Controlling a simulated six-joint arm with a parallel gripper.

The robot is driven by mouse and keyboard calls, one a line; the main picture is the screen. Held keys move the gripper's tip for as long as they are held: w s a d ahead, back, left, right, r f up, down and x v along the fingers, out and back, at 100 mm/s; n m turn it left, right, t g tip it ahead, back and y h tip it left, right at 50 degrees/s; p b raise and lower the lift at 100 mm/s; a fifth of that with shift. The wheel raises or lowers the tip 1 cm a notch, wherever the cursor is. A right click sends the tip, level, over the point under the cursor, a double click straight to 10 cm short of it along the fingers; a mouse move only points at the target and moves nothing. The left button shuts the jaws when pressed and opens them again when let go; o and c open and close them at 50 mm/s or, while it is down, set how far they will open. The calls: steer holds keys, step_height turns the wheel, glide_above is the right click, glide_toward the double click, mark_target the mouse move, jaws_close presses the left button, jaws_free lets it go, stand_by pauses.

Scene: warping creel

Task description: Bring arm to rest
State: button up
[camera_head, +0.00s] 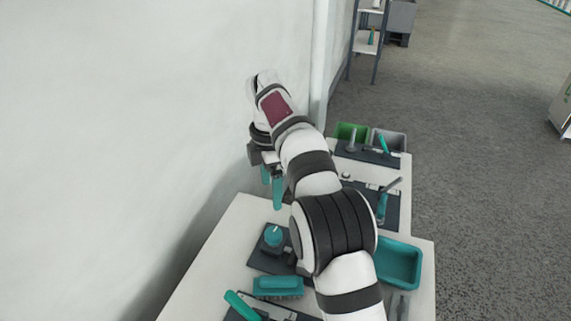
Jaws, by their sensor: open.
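My arm reaches from the bottom of the picture up over the white table (222,250) and bends near the wall. My gripper (272,188) hangs at the arm's far end, pointing down, with two teal fingers. The fingers are apart and nothing shows between them. They are near the table's left edge, close to the white wall. Part of the table is hidden behind my arm.
Under the arm stand a round teal-topped item (273,237) on a dark mat, a teal brush-like block (278,287) and a teal tray (400,263). Farther back are a green bin (351,131), a grey bin (389,138) and tools on dark mats. Open floor lies right.

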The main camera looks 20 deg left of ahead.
steer(key=shift+d, duration=0.1)
steer(key=s+d+r+m+y, duration=0.1)
steer(key=s+d+r+m, duration=0.4)
steer(key=d+m, duration=0.4)
steer(key=s+d+r+m, duration=0.2)
steer(key=s+d+m, duration=0.55)
steer(key=d, duration=0.25)
steer(key=s+d+f+m, duration=0.3)
steer(key=s+m, duration=0.4)
steer(key=s, duration=0.2)
steer(key=s+d+f+m, duration=0.3)
steer(key=s+d+m, duration=0.1)
steer(key=s+m, duration=0.4)
steer(key=shift+s+d+f+y, duration=0.2)
steer(key=shift+s+f+y, duration=0.2)
steer(key=shift+s, duration=0.2)
